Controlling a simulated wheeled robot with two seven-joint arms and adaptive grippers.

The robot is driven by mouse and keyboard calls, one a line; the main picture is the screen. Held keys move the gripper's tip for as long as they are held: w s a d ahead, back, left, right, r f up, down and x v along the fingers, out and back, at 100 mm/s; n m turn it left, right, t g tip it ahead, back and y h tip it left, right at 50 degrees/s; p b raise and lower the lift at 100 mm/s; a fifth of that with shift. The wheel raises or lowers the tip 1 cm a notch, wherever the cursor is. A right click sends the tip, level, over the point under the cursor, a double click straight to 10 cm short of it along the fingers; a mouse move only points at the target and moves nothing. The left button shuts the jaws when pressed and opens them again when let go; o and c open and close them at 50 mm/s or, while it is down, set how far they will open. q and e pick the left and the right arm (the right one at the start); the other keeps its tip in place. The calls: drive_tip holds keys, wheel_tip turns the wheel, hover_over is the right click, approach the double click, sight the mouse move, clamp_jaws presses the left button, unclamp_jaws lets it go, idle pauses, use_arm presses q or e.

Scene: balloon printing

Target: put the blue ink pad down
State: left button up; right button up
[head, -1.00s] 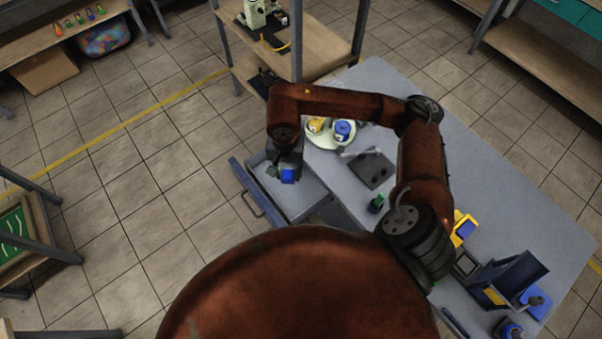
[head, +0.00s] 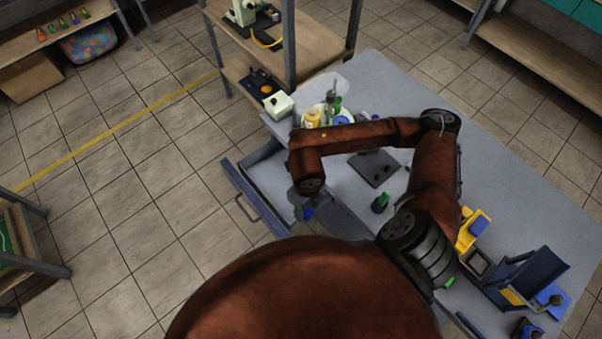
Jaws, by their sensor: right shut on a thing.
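My right gripper (head: 305,206) hangs at the near left side of the grey table, close to the open drawer (head: 238,181). It is shut on a small blue thing, which I take to be the blue ink pad (head: 308,214). Only a small part of the pad shows below the dark fingers; the wrist hides the rest. I cannot tell whether the pad touches a surface. My left gripper is not in view.
A round pale plate (head: 307,119) with yellow, blue and green items stands at the far left of the table (head: 510,190). A dark flat plate (head: 375,168), a green-topped stamp (head: 381,202), a yellow holder (head: 467,241) and a dark blue device (head: 530,272) stand farther right.

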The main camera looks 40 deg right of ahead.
drive_tip(key=shift+s+f+m, duration=0.25)
drive_tip(key=shift+f+m, duration=0.15)
drive_tip(key=shift+m, duration=0.4)
drive_tip(key=shift+w+d+f, duration=0.2)
drive_tip(key=shift+w, duration=0.1)
drive_tip(key=w+d+f, duration=0.1)
drive_tip(key=w+f, duration=0.1)
drive_tip(key=w, duration=0.1)
drive_tip(key=w+d+f+b, duration=0.1)
drive_tip(key=w+f, duration=0.2)
drive_tip(key=w, duration=0.1)
drive_tip(key=w+d+f, duration=0.2)
drive_tip(key=w+f, duration=0.1)
drive_tip(key=w, duration=0.1)
drive_tip(key=shift+w+f+b, duration=0.15)
drive_tip(key=shift+w+b, duration=0.05)
drive_tip(key=shift+b, duration=0.15)
drive_tip(key=shift+w+d+f, duration=0.15)
drive_tip(key=shift+w+f, duration=0.3)
drive_tip(key=shift+f, duration=0.15)
drive_tip(key=shift+f+b, duration=0.3)
drive_tip(key=shift+f, duration=1.25)
drive_tip(key=shift+f, duration=0.15)
drive_tip(key=o, duration=1)
